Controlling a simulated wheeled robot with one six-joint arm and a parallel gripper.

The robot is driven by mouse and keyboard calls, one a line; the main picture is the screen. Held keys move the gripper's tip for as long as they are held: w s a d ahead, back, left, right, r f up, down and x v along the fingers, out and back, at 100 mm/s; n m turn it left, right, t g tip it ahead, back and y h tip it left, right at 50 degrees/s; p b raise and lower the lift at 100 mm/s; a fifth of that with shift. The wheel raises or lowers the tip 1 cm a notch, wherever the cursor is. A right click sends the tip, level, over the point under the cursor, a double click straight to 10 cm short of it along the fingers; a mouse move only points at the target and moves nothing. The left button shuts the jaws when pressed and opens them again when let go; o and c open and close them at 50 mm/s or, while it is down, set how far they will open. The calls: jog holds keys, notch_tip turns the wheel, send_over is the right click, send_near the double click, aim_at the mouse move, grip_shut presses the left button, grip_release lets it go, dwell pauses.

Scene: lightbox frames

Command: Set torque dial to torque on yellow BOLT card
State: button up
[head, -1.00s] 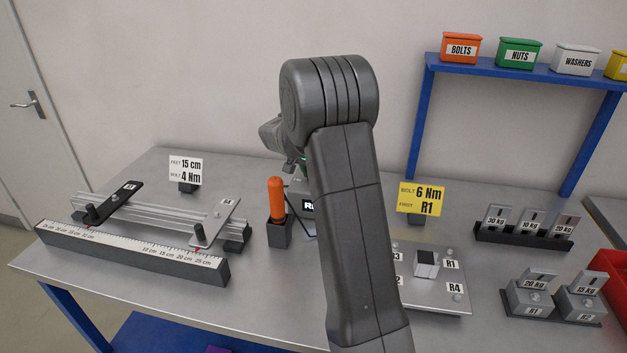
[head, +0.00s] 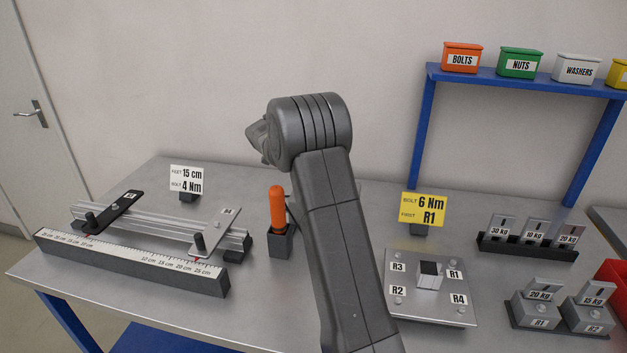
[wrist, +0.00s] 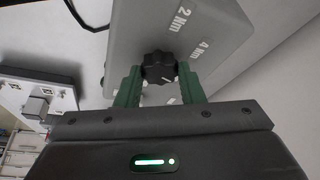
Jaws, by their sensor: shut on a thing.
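The yellow card (head: 423,209) reads BOLT 6 Nm and FIRST R1. In the wrist view, the black torque dial (wrist: 158,67) sits on a grey box (wrist: 190,30) marked 2 Nm and 4 Nm. A third label near the right finger is too cut off to read. My gripper (wrist: 160,75) has its green fingers shut on the dial, one on each side. A white mark on the dial points to the lower right in that view, past the 4 Nm label. In the head view my arm hides the dial and its box.
An orange-handled tool (head: 278,210) stands in a dark holder left of my arm. A plate marked R1 to R4 (head: 432,305) lies to the right. A ruler fixture (head: 130,262) and a white card (head: 187,180) are at left. Weights (head: 540,310) stand at right.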

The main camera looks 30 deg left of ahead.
jog(key=shift+m+g+p, duration=0.3)
jog(key=shift+m+g, duration=0.1)
jog(key=shift+m, duration=0.6)
jog(key=o, duration=1)
jog(key=v, duration=1.3)
jog(key=shift+a+r, duration=0.3)
jog(key=shift+a, duration=0.1)
jog(key=x, duration=1.3)
jog(key=shift+d+f, duration=0.3)
jog(key=shift+d, duration=0.05)
